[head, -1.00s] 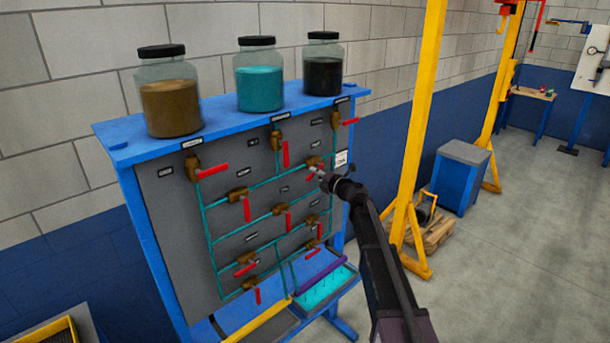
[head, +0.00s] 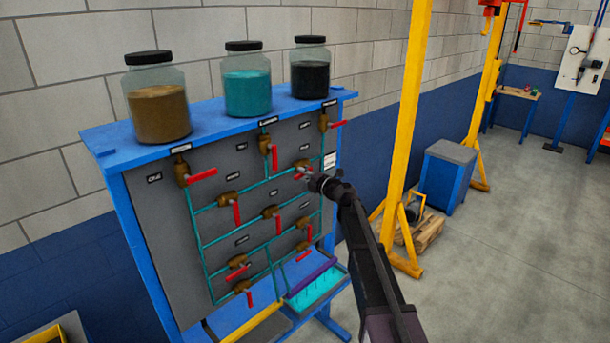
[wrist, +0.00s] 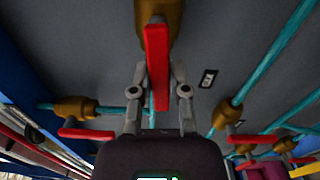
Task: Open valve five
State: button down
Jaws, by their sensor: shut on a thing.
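A grey panel (head: 163,225) in a blue frame carries several brass valves with red handles on teal pipes. My gripper (wrist: 159,82) is shut on the red valve handle (wrist: 157,50) in the wrist view, one finger on each side. The handle extends from a brass valve body (wrist: 161,14) at the top of that view. In the head view this brass valve (head: 301,164) is at the panel's upper right, and my gripper (head: 310,178) covers part of its handle. The small labels are too blurred to read, so I cannot tell the valve numbers.
Jars of brown (head: 159,114), teal (head: 247,94) and black (head: 310,77) liquid stand on the panel's top shelf. Neighbouring red handles (wrist: 86,134) flank my gripper. A yellow post (head: 408,120) stands close right of my arm. Open floor lies further right.

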jog(key=c, duration=0.6)
grip_release()
jog(key=shift+a, duration=0.2)
jog(key=shift+d, duration=0.1)
jog(key=shift+s, duration=0.1)
jog(key=v, duration=1.2)
